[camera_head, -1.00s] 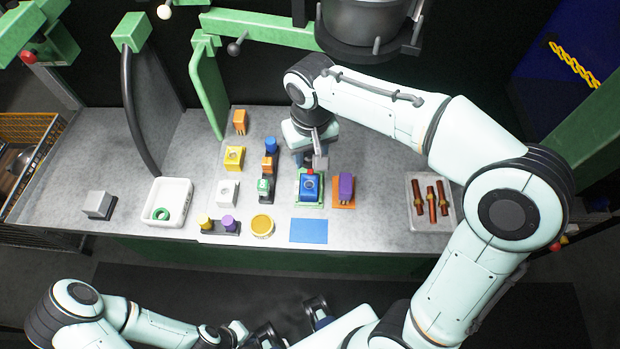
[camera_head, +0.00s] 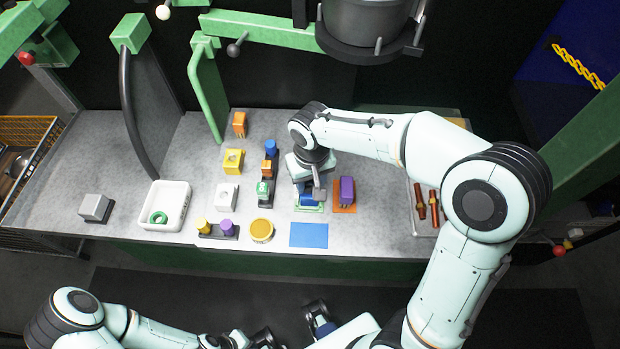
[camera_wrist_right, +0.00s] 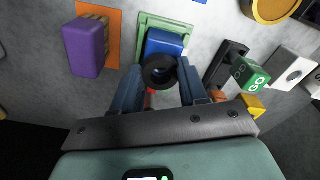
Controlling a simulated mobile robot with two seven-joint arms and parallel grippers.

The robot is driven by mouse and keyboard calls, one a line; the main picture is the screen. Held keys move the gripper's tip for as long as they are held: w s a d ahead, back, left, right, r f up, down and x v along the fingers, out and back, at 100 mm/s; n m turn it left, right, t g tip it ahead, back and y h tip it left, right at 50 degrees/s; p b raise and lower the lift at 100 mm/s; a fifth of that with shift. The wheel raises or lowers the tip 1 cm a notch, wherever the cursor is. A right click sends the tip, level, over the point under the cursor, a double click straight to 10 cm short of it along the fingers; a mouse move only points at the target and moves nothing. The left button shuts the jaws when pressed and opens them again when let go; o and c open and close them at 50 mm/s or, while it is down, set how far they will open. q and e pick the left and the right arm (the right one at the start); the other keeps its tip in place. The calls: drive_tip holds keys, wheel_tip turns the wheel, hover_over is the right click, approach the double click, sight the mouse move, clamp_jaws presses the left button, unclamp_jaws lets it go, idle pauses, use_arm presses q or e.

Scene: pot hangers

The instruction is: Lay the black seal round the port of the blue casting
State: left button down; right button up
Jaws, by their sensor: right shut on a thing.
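The blue casting (camera_wrist_right: 166,42) sits in a green-framed fixture (camera_wrist_right: 146,24); in the head view the casting (camera_head: 305,198) is mostly covered by my right gripper. The black seal (camera_wrist_right: 160,71) is a dark ring between the fingertips of my right gripper (camera_wrist_right: 159,76), which is shut on it. The ring overlaps the casting in the wrist view; I cannot tell whether it touches it. The port is hidden. My right gripper (camera_head: 314,190) points down over the casting in the head view. My left arm lies low at the front; its jaws are unclear.
A purple block (camera_head: 346,190) on an orange plate stands close right of the casting. A dark rack with a green GO block (camera_head: 263,188) stands to its left. A blue mat (camera_head: 309,235) lies in front. A white tray (camera_head: 179,222) holds a green ring.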

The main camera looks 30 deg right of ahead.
drive_tip(key=shift+f+b, duration=0.3)
drive_tip(key=shift+f, duration=0.15)
drive_tip(key=o, duration=1)
drive_tip(key=shift+r, duration=0.2)
wheel_tip(320, 180, up, 13)
drive_tip(key=p, duration=0.2)
drive_tip(key=shift+s+f, duration=0.2)
drive_tip(key=shift+s, duration=0.1)
drive_tip(key=shift+a, duration=0.1)
